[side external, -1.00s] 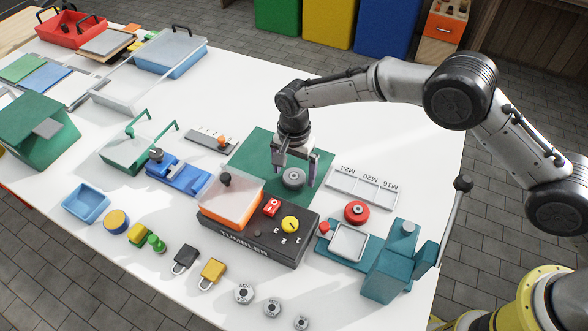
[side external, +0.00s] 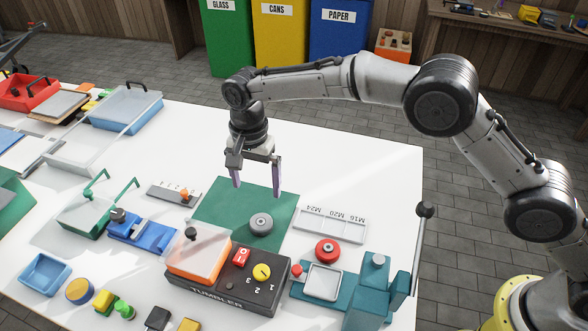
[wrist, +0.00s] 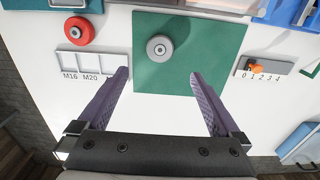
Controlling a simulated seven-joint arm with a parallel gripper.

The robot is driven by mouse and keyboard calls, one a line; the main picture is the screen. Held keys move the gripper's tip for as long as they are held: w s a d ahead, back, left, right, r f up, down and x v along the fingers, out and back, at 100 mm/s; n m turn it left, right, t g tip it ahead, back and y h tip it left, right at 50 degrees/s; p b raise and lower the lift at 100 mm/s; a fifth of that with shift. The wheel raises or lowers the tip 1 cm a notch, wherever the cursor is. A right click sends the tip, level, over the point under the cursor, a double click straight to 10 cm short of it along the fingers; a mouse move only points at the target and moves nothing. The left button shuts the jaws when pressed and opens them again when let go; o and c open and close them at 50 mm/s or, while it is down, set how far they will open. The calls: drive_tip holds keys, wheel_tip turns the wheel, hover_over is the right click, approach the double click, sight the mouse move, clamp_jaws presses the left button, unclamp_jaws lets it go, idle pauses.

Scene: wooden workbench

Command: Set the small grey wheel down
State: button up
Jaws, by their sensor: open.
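The small grey wheel (side external: 261,224) lies flat on the green mat (side external: 226,204), toward the mat's right side in the side view. In the wrist view the wheel (wrist: 160,47) rests on the green mat (wrist: 205,70), with a dark hub at its centre. My gripper (side external: 257,190) is open and empty, above and behind the wheel and clear of it. In the wrist view its two purple fingers (wrist: 163,82) are spread wide with nothing between them.
A red wheel (side external: 327,251) sits by the teal press (side external: 376,272). The labelled M16-M24 tray (side external: 331,225) lies right of the mat. The orange-and-black tumbler (side external: 228,278) stands in front. A grey numbered slider (side external: 174,193) lies left. White table behind the mat is clear.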

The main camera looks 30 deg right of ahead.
drive_tip(key=s+d+r+n+t, duration=0.15)
drive_tip(key=s+d+r, duration=0.35)
drive_tip(key=d+r, duration=0.5)
drive_tip(key=s+d+r+n+t, duration=0.1)
drive_tip(key=s+d+r+n, duration=0.3)
drive_tip(key=d+r, duration=0.6)
drive_tip(key=s+d+f+n+t, duration=0.1)
drive_tip(key=s+d, duration=0.5)
drive_tip(key=s, duration=0.6)
drive_tip(key=s+d+f+n+t, duration=0.2)
drive_tip(key=s+d, duration=0.5)
drive_tip(key=s, duration=0.5)
drive_tip(key=shift+f, duration=0.4)
drive_tip(key=shift+n, duration=0.25)
